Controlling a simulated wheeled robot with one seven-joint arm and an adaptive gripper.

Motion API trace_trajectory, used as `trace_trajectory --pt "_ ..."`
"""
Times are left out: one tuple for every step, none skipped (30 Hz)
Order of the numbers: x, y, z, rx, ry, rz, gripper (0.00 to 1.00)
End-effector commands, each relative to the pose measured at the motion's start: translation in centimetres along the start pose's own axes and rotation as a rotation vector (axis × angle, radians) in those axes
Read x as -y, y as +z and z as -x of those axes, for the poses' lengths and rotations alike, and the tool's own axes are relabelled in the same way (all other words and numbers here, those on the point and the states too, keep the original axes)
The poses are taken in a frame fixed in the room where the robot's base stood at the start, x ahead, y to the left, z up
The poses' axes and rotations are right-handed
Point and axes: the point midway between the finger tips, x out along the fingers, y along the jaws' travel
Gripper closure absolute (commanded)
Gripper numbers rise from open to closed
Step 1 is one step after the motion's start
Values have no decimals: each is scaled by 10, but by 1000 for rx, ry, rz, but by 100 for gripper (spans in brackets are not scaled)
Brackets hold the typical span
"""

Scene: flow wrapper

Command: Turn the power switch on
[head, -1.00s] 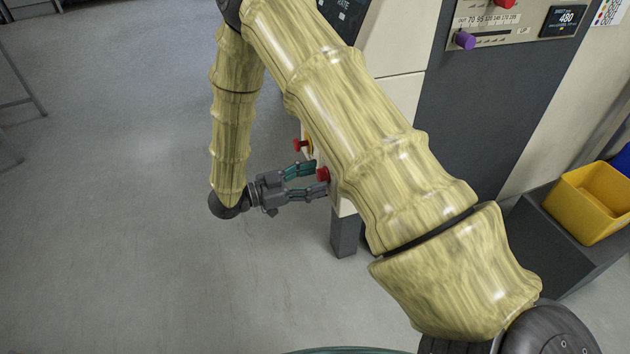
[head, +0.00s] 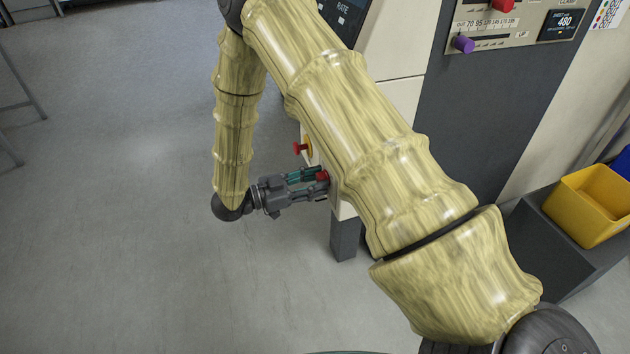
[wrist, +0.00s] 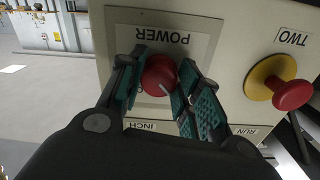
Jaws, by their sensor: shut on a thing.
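The power switch (wrist: 158,74) is a round red knob with a pale pointer line, on a panel marked POWER in the wrist view. The lettering appears upside down there, and the pointer line slants. My gripper (wrist: 163,88) is shut on the knob, with its teal finger pads on either side of it. In the head view my gripper (head: 318,183) reaches from the left to the red knob (head: 323,176) on the side of the machine. My arm hides part of the panel there.
A red mushroom button on a yellow base (wrist: 290,93) stands out beside the POWER plate, near the word TWO. INCH and RUN labels show near my fingers. A yellow bin (head: 590,205) stands at the right.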

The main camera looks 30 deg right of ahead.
Motion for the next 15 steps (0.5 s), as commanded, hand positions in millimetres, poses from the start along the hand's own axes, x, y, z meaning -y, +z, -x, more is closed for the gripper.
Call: trace_trajectory --pt "0 -1 1 0 -1 -13 90" --pt "0 -2 1 0 -1 -26 90" --pt "0 -2 1 0 -1 -44 90" --pt "0 -2 1 1 -1 -61 90" --pt "0 -2 2 0 -2 -78 90" --pt "0 -3 2 0 -2 -105 90" --pt "0 -3 2 0 -1 -127 90" --pt "0 -3 2 0 -1 -151 90" --pt "1 -4 2 0 -1 -184 90" --pt "1 -4 2 0 -1 -209 90" --pt "1 -3 2 1 -1 -236 90" --pt "1 -3 2 1 -1 -273 90" --pt "1 -3 2 1 -2 -301 90" --pt "1 -3 2 1 -2 -329 90" --pt "1 -3 2 1 -2 -368 90"
